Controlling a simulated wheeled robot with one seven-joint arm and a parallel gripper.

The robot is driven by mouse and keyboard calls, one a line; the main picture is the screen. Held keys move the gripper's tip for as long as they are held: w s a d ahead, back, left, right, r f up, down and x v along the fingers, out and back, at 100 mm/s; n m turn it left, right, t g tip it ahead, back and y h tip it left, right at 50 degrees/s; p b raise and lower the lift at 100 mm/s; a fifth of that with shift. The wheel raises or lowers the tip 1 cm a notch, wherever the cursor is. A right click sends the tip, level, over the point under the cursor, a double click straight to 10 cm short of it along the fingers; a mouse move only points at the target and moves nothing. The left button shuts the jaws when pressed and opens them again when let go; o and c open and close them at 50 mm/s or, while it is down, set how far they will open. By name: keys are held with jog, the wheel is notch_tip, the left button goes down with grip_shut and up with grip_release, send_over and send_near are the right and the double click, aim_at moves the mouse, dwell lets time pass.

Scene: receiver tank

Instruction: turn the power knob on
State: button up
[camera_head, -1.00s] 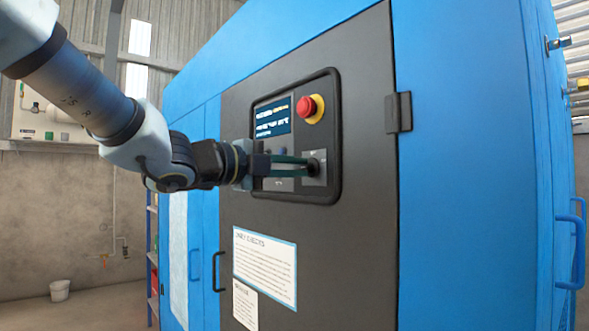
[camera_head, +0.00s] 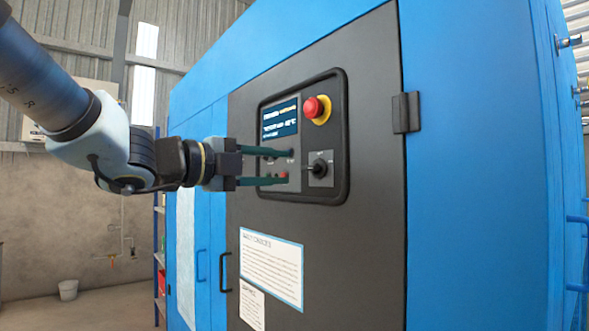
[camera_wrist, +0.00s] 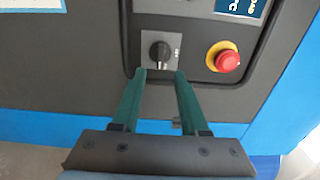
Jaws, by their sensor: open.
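The power knob (camera_head: 319,169) is a black rotary knob on a grey square plate, low on the right of the control panel. In the wrist view the knob (camera_wrist: 160,52) shows just beyond the fingertips, between their lines, with its pointer roughly along the finger direction. My gripper (camera_head: 287,167) is open, its two green fingers spread apart and empty. In the head view it is left of the knob and apart from it. In the wrist view the fingertips of my gripper (camera_wrist: 160,72) appear near the plate's lower edge.
A red emergency button (camera_head: 317,108) on a yellow base sits above the knob; it also shows in the wrist view (camera_wrist: 227,61). A display (camera_head: 280,118) is at the panel's upper left. A raised black frame (camera_head: 343,140) surrounds the panel. A black hinge (camera_head: 406,112) is to the right.

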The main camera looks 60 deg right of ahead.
jog(key=shift+v, duration=2.3)
jog(key=w+a+f+n+t+y, duration=0.1)
jog(key=w+a+f+n+t, duration=0.2)
jog(key=w, duration=0.4)
jog(key=w+a+f+n+t, duration=0.1)
jog(key=w+f+n+t, duration=0.25)
jog(key=w+n, duration=0.2)
jog(key=w+a+f+n+t+y, duration=0.1)
jog(key=w+a+f+n+t, duration=0.1)
jog(key=w+n+t, duration=0.4)
jog(key=w+a+f+n+t+y, duration=0.1)
jog(key=w+a+f+n+y, duration=0.35)
jog(key=w+a+f, duration=0.35)
jog(key=w+a+f+n+t+y, duration=0.1)
jog(key=w+a+f+n+y, duration=0.35)
jog(key=a, duration=0.55)
jog(key=s+a+f+n+g+y, duration=0.2)
jog(key=a+f+n+y, duration=0.2)
jog(key=a+f+n, duration=0.6)
jog(key=s+a+f+n+g+y, duration=0.2)
jog(key=s+a+f+n+g, duration=0.3)
jog(key=s+a+f, duration=0.45)
notch_tip(320, 180, up, 23)
jog(key=s+a+p, duration=0.1)
jog(key=a+p, duration=0.1)
jog(key=p, duration=1.8)
jog(key=shift+a+f+p, duration=0.25)
jog(key=shift+p, duration=0.15)
